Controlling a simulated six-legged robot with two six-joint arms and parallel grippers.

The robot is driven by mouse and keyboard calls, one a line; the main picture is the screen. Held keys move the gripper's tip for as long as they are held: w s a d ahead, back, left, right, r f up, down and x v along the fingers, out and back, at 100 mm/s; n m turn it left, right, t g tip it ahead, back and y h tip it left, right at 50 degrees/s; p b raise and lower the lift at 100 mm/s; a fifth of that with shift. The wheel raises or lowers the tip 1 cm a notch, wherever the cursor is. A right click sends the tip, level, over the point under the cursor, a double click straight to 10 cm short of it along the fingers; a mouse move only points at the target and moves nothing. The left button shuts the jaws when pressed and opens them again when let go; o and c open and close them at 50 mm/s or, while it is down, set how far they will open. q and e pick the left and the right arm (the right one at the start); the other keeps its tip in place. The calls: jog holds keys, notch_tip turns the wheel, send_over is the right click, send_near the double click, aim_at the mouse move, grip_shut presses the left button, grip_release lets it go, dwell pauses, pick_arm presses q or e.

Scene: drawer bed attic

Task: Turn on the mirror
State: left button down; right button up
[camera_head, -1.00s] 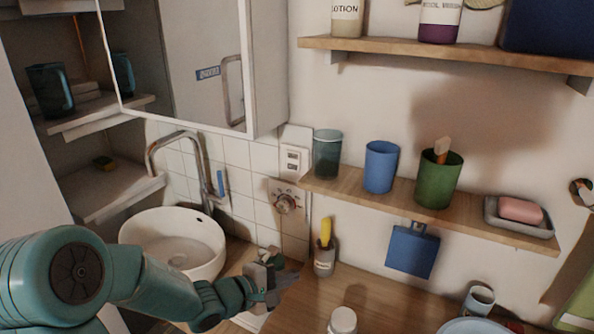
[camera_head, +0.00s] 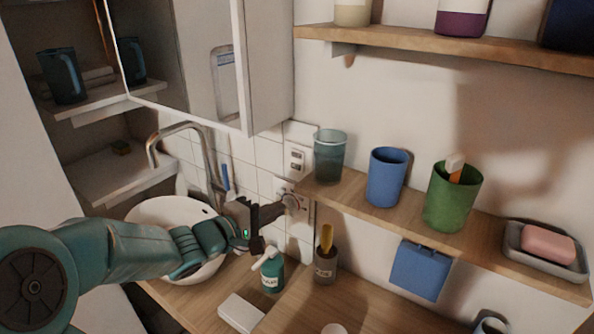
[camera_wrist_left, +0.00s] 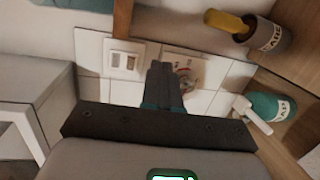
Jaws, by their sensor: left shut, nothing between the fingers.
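The mirror (camera_head: 185,65) is the front of the wall cabinet above the sink. It reflects shelves and a dark mug, and no light shows on it. Below the cabinet, a white switch plate (camera_head: 297,158) is on the tiled wall, with a round dial plate (camera_head: 304,208) under it. My left gripper (camera_head: 284,206) is shut and empty, its tips in front of the dial; I cannot tell if they touch it. In the left wrist view the shut fingers (camera_wrist_left: 162,72) point between the switch plate (camera_wrist_left: 122,62) and the partly hidden dial plate (camera_wrist_left: 190,72). My right gripper is not in view.
A teal pump bottle (camera_head: 270,272) and a jar with a yellow handle (camera_head: 325,266) stand on the counter below the gripper. A shelf (camera_head: 340,192) with cups juts out right of the switch plate. The sink (camera_head: 150,212) is behind my left arm.

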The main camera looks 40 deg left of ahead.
aim_at(295, 169)
pick_arm(q)
jog(key=s+a+r+y, duration=0.2)
jog(key=s+a+r, duration=0.1)
jog(key=a, duration=0.1)
jog(key=shift+r+n, duration=0.3)
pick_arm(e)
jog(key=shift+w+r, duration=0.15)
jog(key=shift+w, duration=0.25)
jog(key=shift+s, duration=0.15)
pick_arm(q)
jog(key=w, duration=0.4)
jog(key=w+a+f, duration=0.1)
jog(key=w, duration=0.8)
jog(key=shift+w+a+f, duration=0.3)
jog(key=shift+w+f, duration=0.05)
